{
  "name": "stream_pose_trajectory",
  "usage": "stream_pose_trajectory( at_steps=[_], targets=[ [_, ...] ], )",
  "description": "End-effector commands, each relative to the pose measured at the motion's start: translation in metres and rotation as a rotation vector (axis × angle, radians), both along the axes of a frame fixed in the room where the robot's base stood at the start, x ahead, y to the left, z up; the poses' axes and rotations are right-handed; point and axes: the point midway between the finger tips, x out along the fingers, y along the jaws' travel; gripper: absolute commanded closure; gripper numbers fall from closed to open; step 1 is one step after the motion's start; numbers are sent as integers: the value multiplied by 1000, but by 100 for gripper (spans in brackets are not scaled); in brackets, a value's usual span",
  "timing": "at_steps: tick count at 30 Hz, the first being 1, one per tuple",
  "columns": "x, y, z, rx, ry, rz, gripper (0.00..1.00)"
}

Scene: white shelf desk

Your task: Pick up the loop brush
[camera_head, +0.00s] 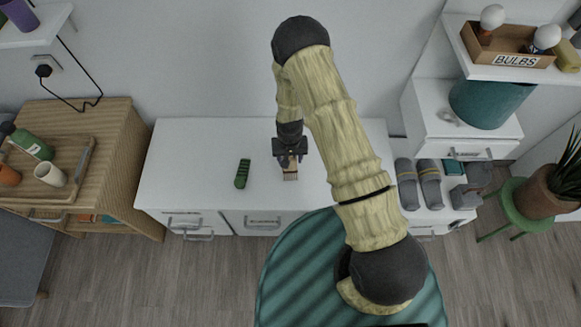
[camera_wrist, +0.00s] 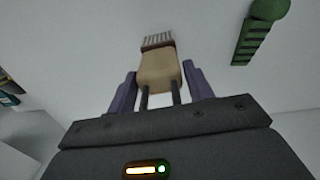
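The loop brush (camera_wrist: 158,70) has a tan body, pale bristles at its far end and two dark prongs at its near end. In the head view the brush (camera_head: 290,172) is on the white desk top, partly hidden by my gripper. My gripper (camera_head: 290,160) is above its near part, pointing down. In the wrist view, the two purple fingers of my gripper (camera_wrist: 160,68) stand on either side of the tan body, with a narrow gap showing at each side. The gripper looks open around the brush.
A dark green ridged object (camera_head: 242,174) lies on the white desk (camera_head: 190,165) left of the brush. Grey slippers (camera_head: 428,180) stand to the right. A wooden cabinet (camera_head: 110,150) with a tray is at left. The desk left of the green object is clear.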

Motion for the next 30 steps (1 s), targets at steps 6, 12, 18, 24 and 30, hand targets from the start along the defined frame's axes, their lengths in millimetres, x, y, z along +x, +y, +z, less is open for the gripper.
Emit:
stream_pose_trajectory(
  at_steps=[6,12,18,24,30],
  targets=[
    [0,0,0,0,0,0,91],
    [0,0,0,0,0,0,91],
    [1,0,12,0,-2,0,91],
    [1,0,46,1,-4,0,91],
    [1,0,82,1,-3,0,91]
  ],
)
